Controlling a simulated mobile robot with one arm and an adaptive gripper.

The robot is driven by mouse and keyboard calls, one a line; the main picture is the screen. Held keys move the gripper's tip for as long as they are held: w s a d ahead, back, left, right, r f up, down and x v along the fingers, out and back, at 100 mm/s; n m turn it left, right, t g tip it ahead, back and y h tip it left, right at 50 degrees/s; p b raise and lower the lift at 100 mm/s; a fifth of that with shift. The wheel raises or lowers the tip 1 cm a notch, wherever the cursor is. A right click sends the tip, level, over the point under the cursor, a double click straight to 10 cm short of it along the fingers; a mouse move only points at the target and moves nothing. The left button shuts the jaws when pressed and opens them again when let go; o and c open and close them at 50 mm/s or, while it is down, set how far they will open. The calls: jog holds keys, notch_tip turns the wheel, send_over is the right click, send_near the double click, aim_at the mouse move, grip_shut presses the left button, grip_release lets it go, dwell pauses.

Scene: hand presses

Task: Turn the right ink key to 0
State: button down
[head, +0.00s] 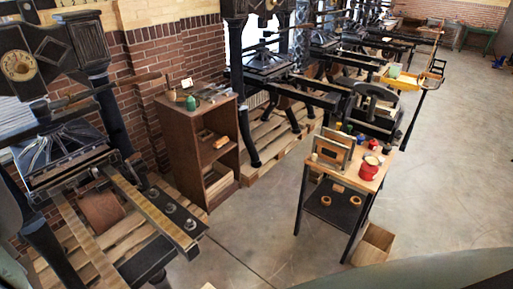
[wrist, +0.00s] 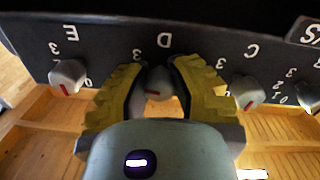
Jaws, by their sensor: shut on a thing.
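A dark panel (wrist: 110,45) carries a row of grey ink key knobs with red marks, its letters upside down in the wrist view. My gripper (wrist: 157,82) has its two yellow padded fingers closed around the knob (wrist: 158,84) under the letter D. That knob's red mark faces down-picture, and its dial numbers are mostly hidden by the fingers. The knob at E (wrist: 68,75) is to the left and the knob at C (wrist: 247,91) to the right, both untouched. My gripper does not show in the head view.
Another knob (wrist: 307,96) stands at the right edge beside numbers 0 to 3. Wooden slats (wrist: 285,140) lie below the panel. The floor between is clear.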

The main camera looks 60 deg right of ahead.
jog(key=n, duration=0.5)
jog(key=shift+n, duration=0.4)
jog(key=n+b, duration=0.1)
jog(key=n, duration=0.4)
jog(key=shift+f+n, duration=0.1)
jog(key=shift+n, duration=0.2)
jog(key=n+b, duration=0.3)
jog(key=n, duration=0.2)
jog(key=shift+f+n+g, duration=0.1)
jog(key=shift+n+g, duration=0.2)
jog(key=shift+g, duration=0.1)
jog(key=shift+n+b, duration=0.9)
jog(key=shift+n, duration=0.2)
jog(key=shift+n+b, duration=0.65)
jog(key=shift+n, duration=0.25)
jog(key=shift+r, duration=0.25)
jog(key=c, duration=0.8)
grip_release()
jog(key=shift+o, duration=0.2)
